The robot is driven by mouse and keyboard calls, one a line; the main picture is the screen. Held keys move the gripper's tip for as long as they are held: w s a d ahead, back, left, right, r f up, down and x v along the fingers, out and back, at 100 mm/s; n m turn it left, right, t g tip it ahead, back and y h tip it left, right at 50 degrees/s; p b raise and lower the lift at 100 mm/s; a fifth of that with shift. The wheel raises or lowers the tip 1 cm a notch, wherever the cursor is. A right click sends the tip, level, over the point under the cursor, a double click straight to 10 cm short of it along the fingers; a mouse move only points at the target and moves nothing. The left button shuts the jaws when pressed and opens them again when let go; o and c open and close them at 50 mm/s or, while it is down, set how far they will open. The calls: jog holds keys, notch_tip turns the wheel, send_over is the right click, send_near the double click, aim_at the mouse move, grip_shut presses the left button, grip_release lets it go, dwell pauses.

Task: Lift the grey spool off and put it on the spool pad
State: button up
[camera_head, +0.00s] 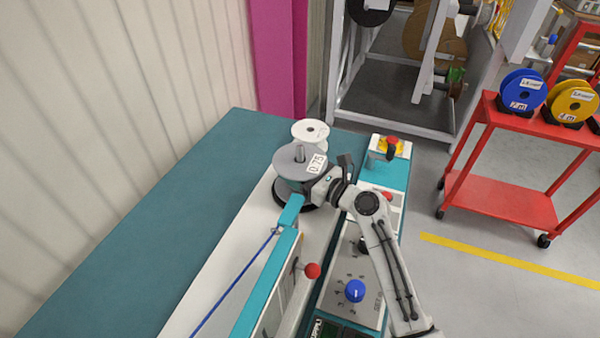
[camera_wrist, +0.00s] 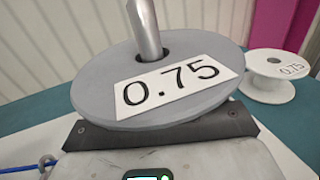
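The grey spool (camera_head: 291,160) has a wide round flange and a white "0.75" label. A metal spindle (camera_head: 299,152) stands up through its hub, and a black round base (camera_head: 287,202) shows below. In the wrist view the grey spool (camera_wrist: 200,102) fills the middle, with the spindle (camera_wrist: 146,28) through its hole. My gripper (camera_head: 312,186) is at the spool's right side, below the flange level. Its fingers are hidden by the flange, so I cannot tell whether they touch or hold the spool. I cannot make out the spool pad.
A smaller white spool (camera_head: 310,131) stands just behind. A yellow box with a red button (camera_head: 390,146) is at right. A red-knobbed lever (camera_head: 312,270) and blue knob (camera_head: 355,290) are in front. The teal bench top (camera_head: 130,245) is clear at left.

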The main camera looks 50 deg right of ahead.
jog(key=c, duration=1.1)
jog(key=shift+c, duration=0.2)
notch_tip(320, 180, up, 18)
jog(key=p, duration=0.2)
jog(key=shift+p, duration=0.4)
jog(key=shift+p, duration=1.05)
